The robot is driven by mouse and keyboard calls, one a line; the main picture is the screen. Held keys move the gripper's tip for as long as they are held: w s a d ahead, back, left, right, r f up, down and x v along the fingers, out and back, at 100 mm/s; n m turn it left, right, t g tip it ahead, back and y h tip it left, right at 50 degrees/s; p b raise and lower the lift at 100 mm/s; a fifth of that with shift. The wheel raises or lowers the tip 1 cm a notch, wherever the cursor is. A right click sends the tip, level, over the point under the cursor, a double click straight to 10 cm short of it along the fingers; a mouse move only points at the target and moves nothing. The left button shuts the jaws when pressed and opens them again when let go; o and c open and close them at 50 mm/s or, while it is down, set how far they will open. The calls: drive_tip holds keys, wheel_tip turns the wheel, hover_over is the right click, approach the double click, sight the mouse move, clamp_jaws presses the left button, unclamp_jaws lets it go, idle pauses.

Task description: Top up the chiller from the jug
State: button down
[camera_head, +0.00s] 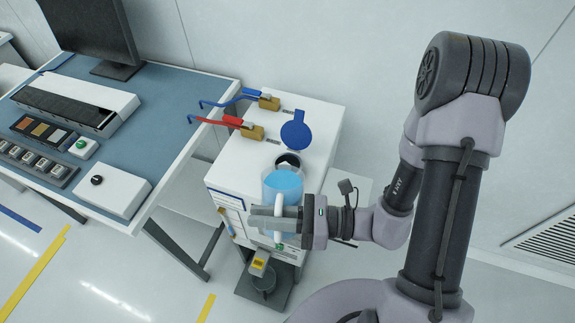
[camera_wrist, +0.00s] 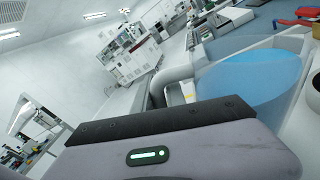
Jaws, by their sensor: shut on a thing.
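The chiller (camera_head: 225,178) is a white box beside the table. Its round blue cap (camera_head: 296,132) stands open behind the dark filler opening (camera_head: 288,160) on its top. The jug (camera_head: 283,186) is clear with blue liquid inside, close in front of the opening and partly overlapping it in the head view. The jug also shows large at the right of the wrist view (camera_wrist: 258,80). My gripper (camera_head: 279,217) is shut on the jug's handle (camera_head: 277,226). In the head view the jug looks near upright; whether liquid is flowing cannot be told.
Blue-handled (camera_head: 262,99) and red-handled (camera_head: 245,127) valves with hoses sit on the chiller top, left of the opening. A blue-topped table (camera_head: 165,95) with instruments and a monitor (camera_head: 95,30) stands at left. A small stand (camera_head: 262,280) is below the chiller front.

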sight(276, 197)
drive_tip(key=shift+w+b, duration=0.25)
drive_tip(key=shift+b, duration=0.15)
drive_tip(key=shift+r, duration=0.15)
drive_tip(key=shift+w+r+m, duration=0.35)
drive_tip(key=shift+w+m, duration=0.3)
drive_tip(key=shift+m, duration=0.05)
drive_tip(key=shift+w+d+p, duration=0.1)
drive_tip(key=shift+w+p, duration=0.15)
drive_tip(key=shift+p, duration=0.1)
drive_tip(key=shift+w+m, duration=0.1)
drive_tip(key=shift+m, duration=0.2)
drive_tip(key=shift+w+r+p, duration=0.1)
drive_tip(key=shift+w+p, duration=0.2)
drive_tip(key=shift+p, duration=0.1)
drive_tip(key=shift+w+m, duration=0.1)
drive_tip(key=shift+m, duration=0.2)
drive_tip(key=shift+w+r, duration=0.1)
drive_tip(key=shift+w, duration=0.1)
drive_tip(key=shift+m+p, duration=0.3)
drive_tip(key=shift+p, duration=0.05)
